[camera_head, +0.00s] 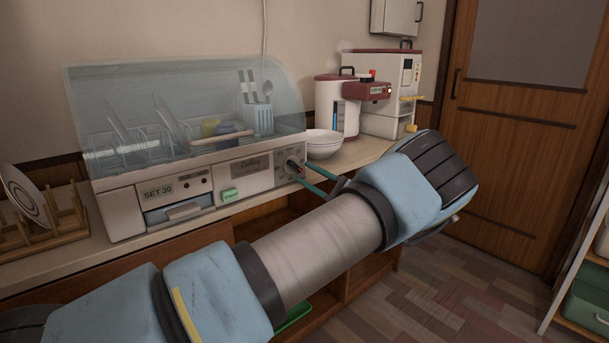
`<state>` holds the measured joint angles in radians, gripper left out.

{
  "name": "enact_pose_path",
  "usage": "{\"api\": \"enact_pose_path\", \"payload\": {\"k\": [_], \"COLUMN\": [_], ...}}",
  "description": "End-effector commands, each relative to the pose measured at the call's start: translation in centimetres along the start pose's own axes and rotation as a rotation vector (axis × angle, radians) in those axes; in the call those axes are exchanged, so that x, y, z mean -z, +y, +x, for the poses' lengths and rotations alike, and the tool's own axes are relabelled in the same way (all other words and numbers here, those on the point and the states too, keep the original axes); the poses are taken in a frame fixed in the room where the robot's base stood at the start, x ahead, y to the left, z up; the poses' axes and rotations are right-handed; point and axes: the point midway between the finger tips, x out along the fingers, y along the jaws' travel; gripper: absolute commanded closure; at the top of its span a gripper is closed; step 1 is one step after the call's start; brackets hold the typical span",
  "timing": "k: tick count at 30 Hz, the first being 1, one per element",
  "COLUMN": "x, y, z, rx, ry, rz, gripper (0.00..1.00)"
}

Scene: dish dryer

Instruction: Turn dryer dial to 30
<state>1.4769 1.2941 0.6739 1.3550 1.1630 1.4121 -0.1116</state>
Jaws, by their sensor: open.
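The dish dryer (115,206) stands on the counter with a clear domed cover, plates and a cutlery holder inside. Its front has a label reading "SET 30" (158,191). The dial (293,167) is at the right end of the front panel, dark with a small reddish mark; its exact setting is too small to read. My gripper (299,173) is open, with its two thin teal fingers reaching to the dial from the right. The fingertips are at or around the dial; I cannot tell whether they touch it. My arm crosses the foreground.
A white bowl (323,146) stands on the counter just right of the dryer, close behind my fingers. A red and white appliance (337,106) and a larger machine (388,75) stand further right. A plate rack (43,232) is at the left.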

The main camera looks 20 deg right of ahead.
Motion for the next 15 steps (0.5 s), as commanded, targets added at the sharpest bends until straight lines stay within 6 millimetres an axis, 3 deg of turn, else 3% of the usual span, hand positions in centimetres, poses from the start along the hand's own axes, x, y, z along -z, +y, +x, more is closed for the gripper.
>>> {"api": "enact_pose_path", "payload": {"k": [9, 15], "x": [0.1, 0.1], "y": [0.1, 0.1], "z": [-6.4, -8.6], "rx": [0.002, 0.002], "ry": [0.001, -0.001], "rz": [0.000, 0.000], "gripper": [0.53, 0.53]}}
